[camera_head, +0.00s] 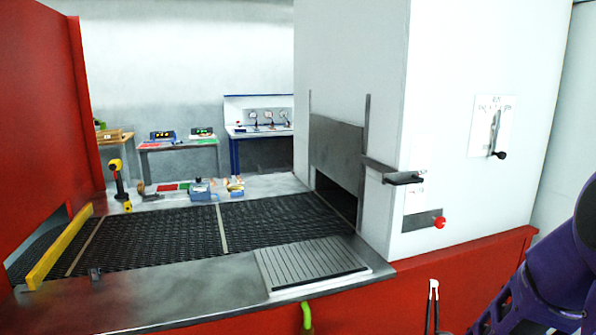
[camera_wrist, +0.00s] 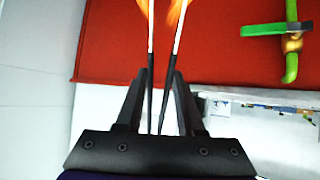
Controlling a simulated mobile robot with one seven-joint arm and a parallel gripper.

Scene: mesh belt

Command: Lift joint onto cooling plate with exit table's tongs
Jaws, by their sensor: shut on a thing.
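In the wrist view, my gripper (camera_wrist: 160,75) is shut on a pair of tongs (camera_wrist: 150,45). Two slim metal legs run up from between my fingers, with an orange glare at their far ends. In the head view, the tongs (camera_head: 432,300) stand upright in front of the red base, right of and below the cooling plate; my gripper is out of that picture. The grooved grey cooling plate (camera_head: 312,265) lies bare on the steel table edge before the furnace opening. I cannot make out the joint in either view.
The dark mesh belt (camera_head: 275,221) runs into the white furnace (camera_head: 350,40) under its raised door (camera_head: 337,145). A yellow bar (camera_head: 58,247) crosses the belt at left. A green item (camera_head: 307,316) is below the plate; a green and orange item (camera_wrist: 291,45) shows in the wrist view.

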